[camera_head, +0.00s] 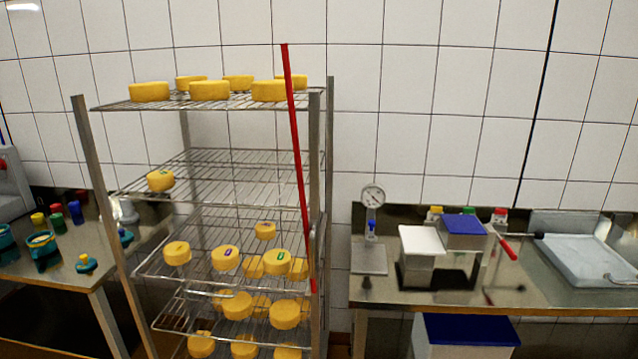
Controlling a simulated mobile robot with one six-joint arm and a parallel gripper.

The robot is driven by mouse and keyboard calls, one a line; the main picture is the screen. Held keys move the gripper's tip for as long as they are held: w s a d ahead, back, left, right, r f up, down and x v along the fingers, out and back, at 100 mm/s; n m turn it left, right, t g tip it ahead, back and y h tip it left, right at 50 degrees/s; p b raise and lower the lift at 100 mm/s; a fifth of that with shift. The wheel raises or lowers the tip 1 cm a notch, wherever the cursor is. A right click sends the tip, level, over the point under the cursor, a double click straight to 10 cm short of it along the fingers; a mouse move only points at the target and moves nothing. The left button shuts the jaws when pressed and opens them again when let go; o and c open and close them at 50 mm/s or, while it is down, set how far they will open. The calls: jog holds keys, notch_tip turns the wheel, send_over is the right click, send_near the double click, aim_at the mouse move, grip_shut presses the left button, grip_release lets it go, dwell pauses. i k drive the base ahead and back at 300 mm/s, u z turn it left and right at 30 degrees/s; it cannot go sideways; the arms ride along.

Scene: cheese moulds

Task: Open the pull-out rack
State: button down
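A metal shelving rack (317,150) with several wire shelves stands left of the middle in the head view. A middle wire shelf (205,240) holds several small yellow cheeses (225,258); a small bar, possibly a handle, shows at its front edge. I cannot tell whether this shelf is the pull-out one or how far out it is. A thin red bar (299,165) runs nearly upright along the rack's right front side, from above the top shelf to about the middle shelf's front edge. My gripper is not in view.
Large yellow cheeses (209,90) lie on the top shelf. A steel table (90,275) with teal moulds (43,250) stands at the left. A counter (400,295) at the right holds a gauge (372,197), white and blue-lidded boxes and a grey tray (587,262). A blue-lidded bin (467,330) stands below.

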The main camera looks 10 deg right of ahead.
aim_at(238, 287)
jog(key=i, duration=0.9)
jog(key=z, duration=0.1)
jog(key=k, duration=0.9)
jog(key=u, duration=0.25)
jog(key=i, duration=0.35)
jog(key=z, duration=0.15)
